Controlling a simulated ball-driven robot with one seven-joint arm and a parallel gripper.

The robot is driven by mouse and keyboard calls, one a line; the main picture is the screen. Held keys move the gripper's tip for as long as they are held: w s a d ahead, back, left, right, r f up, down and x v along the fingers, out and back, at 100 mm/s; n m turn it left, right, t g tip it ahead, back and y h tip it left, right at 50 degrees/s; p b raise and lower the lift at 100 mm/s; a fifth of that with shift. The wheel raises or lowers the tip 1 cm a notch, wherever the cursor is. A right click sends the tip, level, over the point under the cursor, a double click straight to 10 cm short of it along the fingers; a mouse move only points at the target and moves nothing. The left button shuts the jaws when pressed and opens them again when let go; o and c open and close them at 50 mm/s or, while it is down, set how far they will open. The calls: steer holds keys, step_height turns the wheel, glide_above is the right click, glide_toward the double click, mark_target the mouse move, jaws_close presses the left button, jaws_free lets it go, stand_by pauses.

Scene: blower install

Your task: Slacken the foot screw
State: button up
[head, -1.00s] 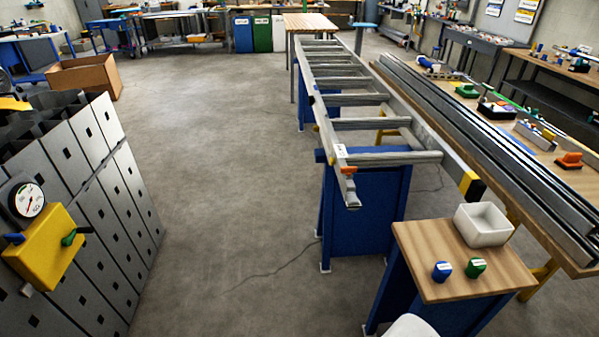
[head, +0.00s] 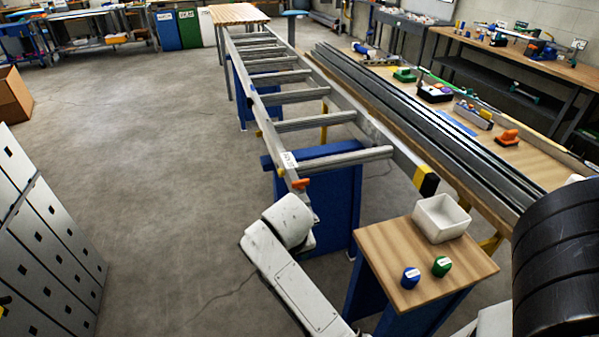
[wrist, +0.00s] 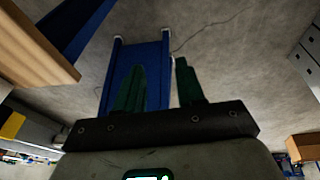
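A metal ladder (head: 333,148) lies flat across blue trestles. Its near left rail end carries a small orange part (head: 301,184) and a white tag (head: 289,160); I cannot tell whether the orange part is the foot screw. My white arm covers part of this end in the head view. The near right rail ends in a yellow and black piece (head: 426,181). In the wrist view my gripper (wrist: 161,85) has two green fingers standing apart with nothing between them. A blue trestle (wrist: 150,58) and floor lie beyond them. The gripper's fingers are not visible in the head view.
A small wooden stand (head: 385,251) at front right holds a white bin (head: 440,218), a blue knob (head: 410,277) and a green knob (head: 441,266). Long metal rails (head: 430,125) lie on the bench at right. Grey cabinets (head: 45,235) stand at left; the floor between is clear.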

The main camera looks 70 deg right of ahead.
mark_target(300, 181)
steer(key=w+d+r+m+y+p, duration=0.1)
steer(key=w+d+r+m+y, duration=0.15)
steer(key=d+r+m, duration=0.7)
steer(key=w+d+r+m+y+p, duration=0.1)
steer(key=w+d+r+m, duration=0.3)
steer(key=d+r+m, duration=0.5)
steer(key=shift+n+g+h, duration=0.25)
steer(key=shift+n+g, duration=0.1)
steer(key=shift+g, duration=0.05)
steer(key=f, duration=0.7)
steer(key=d+f+p, duration=0.1)
steer(key=f, duration=0.2)
steer(key=shift+f, duration=0.15)
steer(key=shift+c, duration=0.3)
steer(key=shift+a, duration=0.1)
jaws_close()
